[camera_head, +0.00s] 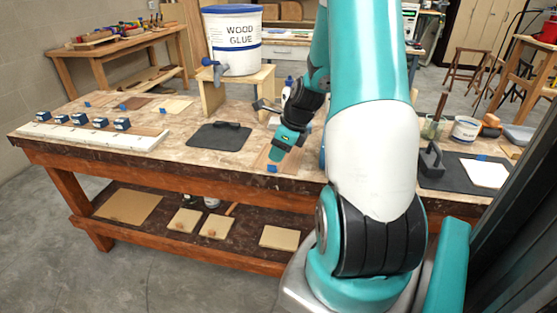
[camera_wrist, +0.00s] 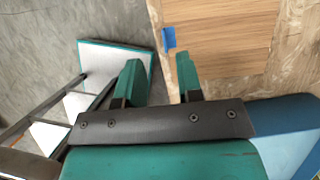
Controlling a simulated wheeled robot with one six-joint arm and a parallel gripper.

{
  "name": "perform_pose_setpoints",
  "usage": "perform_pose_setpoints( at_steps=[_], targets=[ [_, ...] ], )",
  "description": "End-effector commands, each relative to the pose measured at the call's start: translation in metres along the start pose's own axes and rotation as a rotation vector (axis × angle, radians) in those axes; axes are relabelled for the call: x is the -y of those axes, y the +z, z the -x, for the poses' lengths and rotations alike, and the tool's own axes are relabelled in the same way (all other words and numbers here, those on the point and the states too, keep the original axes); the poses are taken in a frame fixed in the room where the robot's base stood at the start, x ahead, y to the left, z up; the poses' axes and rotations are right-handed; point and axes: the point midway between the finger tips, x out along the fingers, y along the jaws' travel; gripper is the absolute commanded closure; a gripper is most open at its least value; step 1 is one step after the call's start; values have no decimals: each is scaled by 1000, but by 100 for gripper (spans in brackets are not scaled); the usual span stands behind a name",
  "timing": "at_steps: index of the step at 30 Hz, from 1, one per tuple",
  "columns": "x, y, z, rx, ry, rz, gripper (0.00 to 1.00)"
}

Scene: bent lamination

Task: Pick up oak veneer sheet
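A light brown wood-grained sheet, which looks like the oak veneer sheet (camera_head: 263,160), lies flat at the bench's front edge, partly hidden by my arm. It fills the upper right of the wrist view (camera_wrist: 228,38). A blue tape tab (camera_wrist: 168,38) sticks to its edge, and the tab also shows in the head view (camera_head: 272,168). My gripper (camera_head: 277,157) is over the front edge of the bench by this sheet. In the wrist view my gripper (camera_wrist: 160,75) is open, with nothing between its fingers. The tab lies just beyond the gap, and the right finger overlaps the sheet's near edge.
The workbench (camera_head: 180,150) also bears several other tabbed sheets, a black pad (camera_head: 219,136) with a handle, and a pale board (camera_head: 90,136) with several blue-topped blocks. A wood glue bucket (camera_head: 235,45) stands on a wooden stand (camera_head: 212,98) behind. A lower shelf (camera_head: 150,225) holds wooden panels.

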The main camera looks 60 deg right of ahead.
Motion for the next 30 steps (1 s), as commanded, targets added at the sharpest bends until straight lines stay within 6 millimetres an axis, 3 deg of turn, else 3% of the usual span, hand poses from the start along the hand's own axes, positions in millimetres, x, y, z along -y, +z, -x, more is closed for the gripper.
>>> perform_pose_setpoints(
  at_steps=[12, 20, 24, 25, 30],
  targets=[
    [5, -3, -50, 0, 1, 0, 67],
    [5, -3, -53, 0, -1, 0, 67],
    [5, -3, -53, 0, -1, 0, 96],
    [5, -3, -53, 0, -1, 0, 100],
    [5, -3, -53, 0, -1, 0, 100]
  ],
)
